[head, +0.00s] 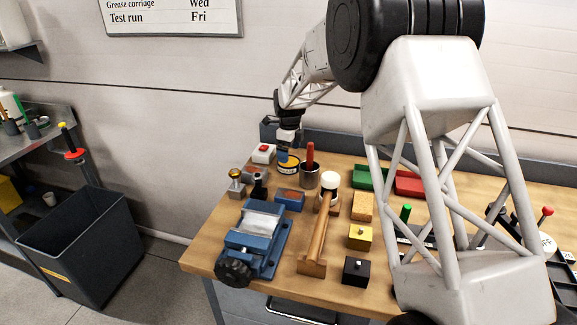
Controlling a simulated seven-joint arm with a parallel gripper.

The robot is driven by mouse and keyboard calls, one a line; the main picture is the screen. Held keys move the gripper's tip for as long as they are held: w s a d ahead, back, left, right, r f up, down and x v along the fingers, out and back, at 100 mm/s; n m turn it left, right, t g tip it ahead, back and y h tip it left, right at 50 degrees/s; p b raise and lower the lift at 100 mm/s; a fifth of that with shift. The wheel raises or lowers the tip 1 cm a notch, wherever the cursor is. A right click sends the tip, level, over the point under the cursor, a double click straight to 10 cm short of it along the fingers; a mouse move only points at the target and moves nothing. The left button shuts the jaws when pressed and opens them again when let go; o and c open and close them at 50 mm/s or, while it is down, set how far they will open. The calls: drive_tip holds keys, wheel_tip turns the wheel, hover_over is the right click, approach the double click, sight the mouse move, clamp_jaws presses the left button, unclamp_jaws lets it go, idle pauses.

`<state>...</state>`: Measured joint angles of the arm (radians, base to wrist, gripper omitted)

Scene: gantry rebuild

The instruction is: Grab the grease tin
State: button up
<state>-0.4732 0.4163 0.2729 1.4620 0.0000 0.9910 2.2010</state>
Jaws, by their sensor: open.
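A small round tin with a yellow band and a dark blue top (289,169), which looks like the grease tin, stands toward the back left of the wooden bench. My gripper (284,155) points down right at the tin's top, at its back left in the picture. It is open. The fingers are small and partly merge with the tin, so I cannot tell whether they touch it or are around it.
A metal cup with a red handle (310,178) stands close right of the tin. A white box with a red button (263,154) is at its left. A blue block (289,201), blue vise (252,244) and wooden-handled tool (317,245) lie in front. Green tray (367,176) stands right.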

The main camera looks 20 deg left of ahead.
drive_tip(key=shift+f, duration=0.25)
drive_tip(key=shift+a+f, duration=0.1)
drive_tip(key=shift+f, duration=2.45)
drive_tip(key=c, duration=0.9)
drive_tip(key=shift+o, duration=0.2)
drive_tip(key=shift+r, duration=0.1)
drive_tip(key=shift+r, duration=4.95)
